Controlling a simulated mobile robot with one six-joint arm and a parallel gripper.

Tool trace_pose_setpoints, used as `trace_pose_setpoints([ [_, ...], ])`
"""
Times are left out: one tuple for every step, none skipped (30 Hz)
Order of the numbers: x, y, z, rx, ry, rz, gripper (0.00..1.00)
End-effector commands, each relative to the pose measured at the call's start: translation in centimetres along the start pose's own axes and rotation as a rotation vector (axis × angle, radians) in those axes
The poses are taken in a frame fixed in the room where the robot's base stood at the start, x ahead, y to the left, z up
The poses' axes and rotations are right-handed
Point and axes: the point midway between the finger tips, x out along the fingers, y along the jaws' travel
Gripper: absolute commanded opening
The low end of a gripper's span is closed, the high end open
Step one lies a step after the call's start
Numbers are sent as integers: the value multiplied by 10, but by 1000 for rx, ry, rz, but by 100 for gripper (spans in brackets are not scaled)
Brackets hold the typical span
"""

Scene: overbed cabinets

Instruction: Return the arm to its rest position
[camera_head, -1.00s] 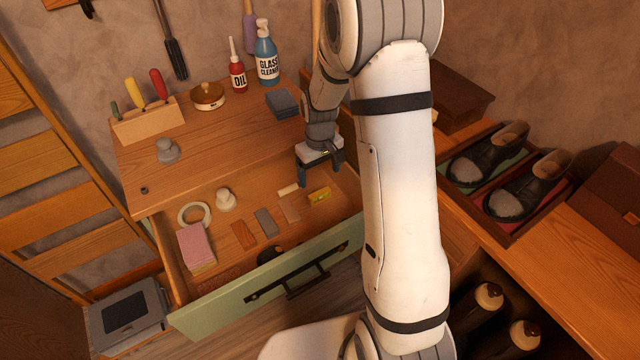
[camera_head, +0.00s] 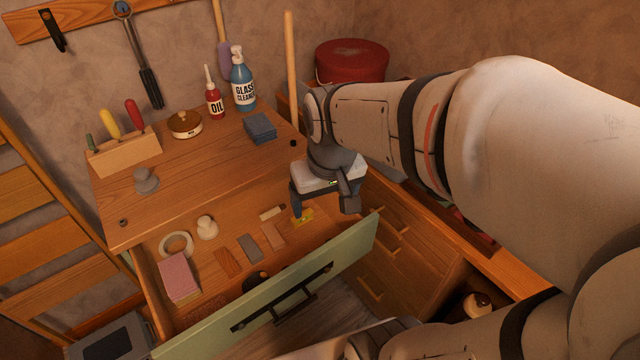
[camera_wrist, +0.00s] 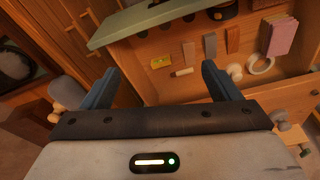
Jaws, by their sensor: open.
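My arm (camera_head: 500,150) reaches in from the right of the head view, bent at the elbow. My gripper (camera_head: 322,208) hangs above the right end of the open drawer, near its green front (camera_head: 270,290). Its two blue-grey fingers stand apart and empty; they also show in the wrist view (camera_wrist: 165,88). The yellow block (camera_head: 303,218) in the drawer lies just below and beside the fingers, partly hidden in the head view. In the wrist view the drawer's contents lie beyond the fingertips.
The drawer holds a pink pad (camera_head: 178,277), a tape ring (camera_head: 177,244) and several small blocks. On the cabinet top (camera_head: 200,165) stand an oil bottle (camera_head: 214,95), a glass cleaner bottle (camera_head: 242,80) and a tool block (camera_head: 125,152). A red round box (camera_head: 351,62) stands behind my arm.

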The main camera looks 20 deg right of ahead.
Motion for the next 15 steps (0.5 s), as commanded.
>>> trace_pose_setpoints([
  [-6,-1,11,12,15,1,83],
  [-8,-1,16,20,20,1,83],
  [-10,-1,22,29,23,1,83],
  [-11,-1,26,33,26,1,83],
  [-12,-1,29,37,29,1,83],
  [-13,-1,32,41,31,1,83],
  [-13,-1,33,43,32,1,83],
  [-13,-1,34,45,32,1,83],
  [-13,-1,35,47,32,1,83],
  [-13,-1,36,47,32,1,83],
  [-13,-1,36,47,32,1,83],
  [-13,-1,35,47,32,1,83],
  [-13,-1,35,47,32,1,83],
  [-13,-1,35,47,32,1,83],
  [-13,-1,35,47,32,1,83],
])
